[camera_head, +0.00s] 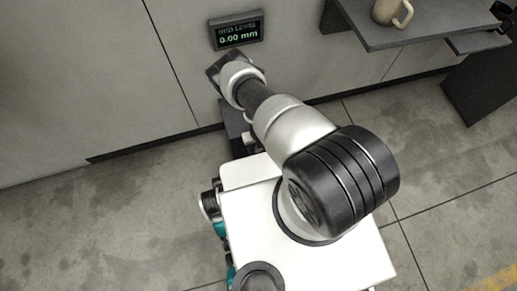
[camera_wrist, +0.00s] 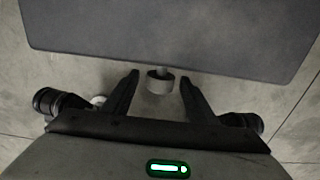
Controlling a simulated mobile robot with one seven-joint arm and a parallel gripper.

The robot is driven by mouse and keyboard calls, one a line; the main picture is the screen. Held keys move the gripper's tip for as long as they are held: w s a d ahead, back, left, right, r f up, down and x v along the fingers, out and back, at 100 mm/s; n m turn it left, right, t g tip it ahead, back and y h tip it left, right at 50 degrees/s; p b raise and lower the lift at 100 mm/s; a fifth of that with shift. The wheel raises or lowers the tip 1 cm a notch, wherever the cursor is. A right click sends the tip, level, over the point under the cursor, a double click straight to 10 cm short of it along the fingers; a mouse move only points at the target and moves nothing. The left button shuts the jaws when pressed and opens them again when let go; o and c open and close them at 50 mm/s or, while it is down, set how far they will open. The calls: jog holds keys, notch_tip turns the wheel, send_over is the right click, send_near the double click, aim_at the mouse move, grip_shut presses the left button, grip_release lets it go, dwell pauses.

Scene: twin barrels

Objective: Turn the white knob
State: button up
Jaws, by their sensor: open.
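The knob (camera_wrist: 160,85), a short pale grey-white cylinder with a darker top rim, shows in the wrist view just beyond the near edge of a dark grey plate (camera_wrist: 165,35). My gripper (camera_wrist: 160,76) is open, with one black finger on each side of the knob. Gaps show between both fingers and the knob, so I see no contact. In the head view my gripper end (camera_head: 222,70) is just below a small display (camera_head: 237,32) reading "BED LEVEL 0.00 mm". The knob is hidden there by my arm.
A pale panelled wall (camera_head: 90,80) stands behind my gripper. A dark shelf (camera_head: 400,30) with a beige mug (camera_head: 391,12) juts out at the upper right. Bare concrete floor (camera_head: 120,220) lies to the left.

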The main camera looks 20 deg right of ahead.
jog(key=c, duration=1.1)
jog(key=shift+o, duration=0.2)
jog(key=shift+d, duration=0.1)
jog(key=shift+d+f+y, duration=0.1)
jog(key=shift+f+y, duration=0.05)
jog(key=shift+y, duration=0.65)
jog(key=y+b, duration=0.3)
jog(key=shift+d+f, duration=0.25)
jog(key=shift+d, duration=0.05)
jog(key=y+b, duration=0.1)
jog(key=y, duration=0.1)
jog(key=shift+d+r+y, duration=0.1)
jog(key=shift+d+y, duration=0.05)
jog(key=shift+y, duration=0.95)
